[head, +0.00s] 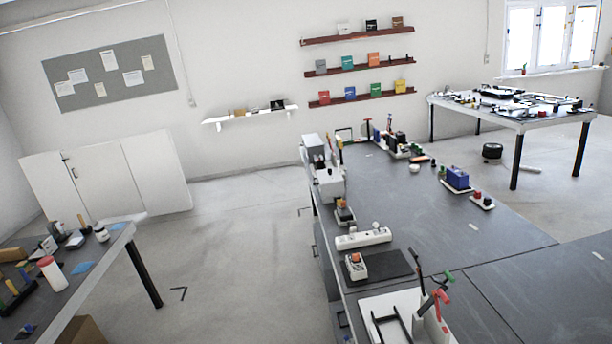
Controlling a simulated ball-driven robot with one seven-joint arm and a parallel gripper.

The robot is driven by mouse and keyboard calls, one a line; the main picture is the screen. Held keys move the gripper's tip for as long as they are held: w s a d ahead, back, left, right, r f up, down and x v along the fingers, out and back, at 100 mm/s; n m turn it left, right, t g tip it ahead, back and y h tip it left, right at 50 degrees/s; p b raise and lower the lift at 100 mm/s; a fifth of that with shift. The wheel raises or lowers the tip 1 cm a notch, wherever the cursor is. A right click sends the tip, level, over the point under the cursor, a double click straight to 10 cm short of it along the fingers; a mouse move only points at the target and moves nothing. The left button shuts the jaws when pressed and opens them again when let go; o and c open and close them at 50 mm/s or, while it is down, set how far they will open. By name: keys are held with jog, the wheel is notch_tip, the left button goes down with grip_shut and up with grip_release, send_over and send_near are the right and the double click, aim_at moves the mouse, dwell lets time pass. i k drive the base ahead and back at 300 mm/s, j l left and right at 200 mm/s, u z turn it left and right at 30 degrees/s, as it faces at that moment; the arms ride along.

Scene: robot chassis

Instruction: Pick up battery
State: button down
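A blue box-shaped block (457,178) stands on a small white tray on the right part of the long grey workbench (450,225). It looks like the battery, but it is too small for me to be sure. Small red and dark items (482,198) sit on another white tray just to its lower right. My gripper is not in view, so its state and any contact are hidden.
A white power strip (363,239), a dark mat (391,264) and a tool holder with red-handled tools (437,300) lie along the bench's left side. Another table (118,240) stands left and a cluttered one (518,122) back right. Open floor (230,220) lies between the benches.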

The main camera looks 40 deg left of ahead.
aim_at(319, 161)
jog(key=u, duration=1.15)
